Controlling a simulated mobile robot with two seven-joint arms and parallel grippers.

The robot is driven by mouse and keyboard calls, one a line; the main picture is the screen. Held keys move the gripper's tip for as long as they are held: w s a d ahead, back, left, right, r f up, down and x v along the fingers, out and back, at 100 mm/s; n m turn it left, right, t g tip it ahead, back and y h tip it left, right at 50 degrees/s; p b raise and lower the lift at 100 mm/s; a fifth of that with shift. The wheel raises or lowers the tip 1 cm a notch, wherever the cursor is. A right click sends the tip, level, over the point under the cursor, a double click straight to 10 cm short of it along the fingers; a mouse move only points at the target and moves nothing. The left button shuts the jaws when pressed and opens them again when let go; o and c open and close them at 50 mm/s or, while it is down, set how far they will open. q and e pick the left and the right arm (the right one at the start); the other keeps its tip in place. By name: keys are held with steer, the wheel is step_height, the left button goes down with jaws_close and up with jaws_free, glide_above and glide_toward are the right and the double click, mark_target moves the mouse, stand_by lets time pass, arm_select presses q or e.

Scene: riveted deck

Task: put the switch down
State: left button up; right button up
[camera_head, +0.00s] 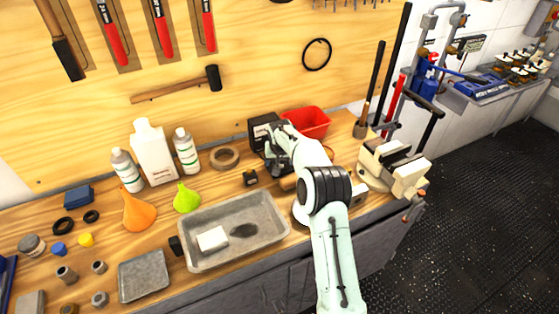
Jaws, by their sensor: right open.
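My right arm reaches in from the lower right across the workbench (345,135). Its gripper (270,160) is at the back of the bench, in front of a dark box (261,126). The jaws are open but partly hidden by my own wrist. A small black block with a yellowish mark (250,177) sits on the wood just left of and nearer than the gripper, apart from it. It may be the switch; it is too small to be sure. No object clearly shows between the jaws. My left gripper is not in view.
A red bin (306,122) stands behind my wrist and a vise (393,168) to its right. A grey metal tray (277,224) holds a white block. A green funnel (186,198), an orange funnel (138,211), white bottles (153,155) and a tape roll (224,158) stand left.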

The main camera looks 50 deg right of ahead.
steer(key=v, duration=1.2)
steer(key=shift+r, duration=0.2)
